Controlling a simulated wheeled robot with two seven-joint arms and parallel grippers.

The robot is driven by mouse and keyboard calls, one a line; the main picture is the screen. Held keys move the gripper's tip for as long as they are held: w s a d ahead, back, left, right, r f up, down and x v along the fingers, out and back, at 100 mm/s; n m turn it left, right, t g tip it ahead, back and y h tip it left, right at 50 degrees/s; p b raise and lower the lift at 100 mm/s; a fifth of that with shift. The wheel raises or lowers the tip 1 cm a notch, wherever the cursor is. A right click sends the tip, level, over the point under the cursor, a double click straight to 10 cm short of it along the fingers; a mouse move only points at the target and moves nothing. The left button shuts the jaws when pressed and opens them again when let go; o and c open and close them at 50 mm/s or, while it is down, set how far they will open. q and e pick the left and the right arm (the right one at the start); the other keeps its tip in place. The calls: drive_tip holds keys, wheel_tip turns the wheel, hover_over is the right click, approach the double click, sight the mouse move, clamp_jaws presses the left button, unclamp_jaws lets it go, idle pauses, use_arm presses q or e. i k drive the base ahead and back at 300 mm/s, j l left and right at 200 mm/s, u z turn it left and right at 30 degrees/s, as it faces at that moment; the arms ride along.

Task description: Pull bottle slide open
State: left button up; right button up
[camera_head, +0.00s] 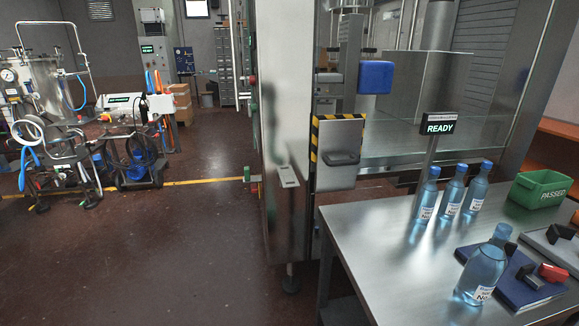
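A grey metal panel with a black-and-yellow striped edge (340,135) and a dark handle (341,158) is on the front of the steel machine. It looks like the front of the bottle slide, but I cannot tell for sure. The panel appears flush with the machine, and how far it is drawn out is unclear. Three blue bottles with blue caps (453,190) stand in a row on the steel table (380,255). A larger-looking bottle (483,270) stands nearer on the table. Neither of my grippers is in view.
A READY sign (438,127) stands on a post at the table's back. A green PASSED bin (540,190) is at the right. A blue fixture with a red handle (525,285) lies in front. Open floor (170,250) is left of the machine; carts (75,140) stand beyond.

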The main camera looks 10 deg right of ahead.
sight(339, 140)
drive_tip(key=i+j+z, duration=0.45)
drive_tip(key=i+j, duration=0.15)
drive_tip(key=i+j+z, duration=0.25)
drive_tip(key=j, duration=0.25)
